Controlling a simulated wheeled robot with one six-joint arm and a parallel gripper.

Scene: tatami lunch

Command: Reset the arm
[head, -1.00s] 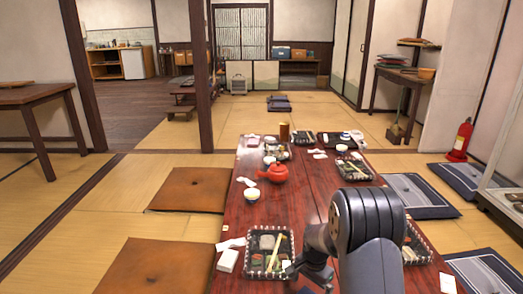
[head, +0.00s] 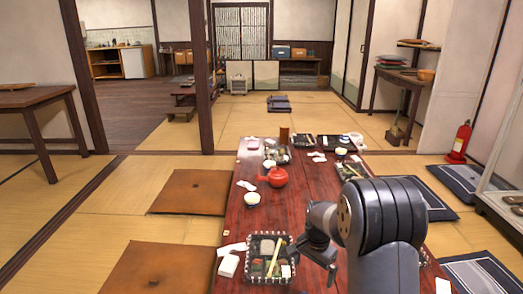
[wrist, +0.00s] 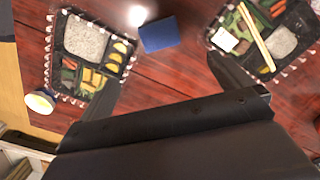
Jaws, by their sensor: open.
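My gripper (wrist: 170,74) shows in the wrist view, its two dark fingers spread apart with only bare table between them. It is above the dark red table (head: 310,200), apart from the things on it.
A lunch tray (head: 249,258) with chopsticks lies at the table's near left. The wrist view shows two lunch trays (wrist: 57,52) (wrist: 212,42), a blue block (wrist: 158,34) and a cup (wrist: 40,101). A red teapot (head: 276,177) stands farther back. Cushions (head: 190,192) flank the table.

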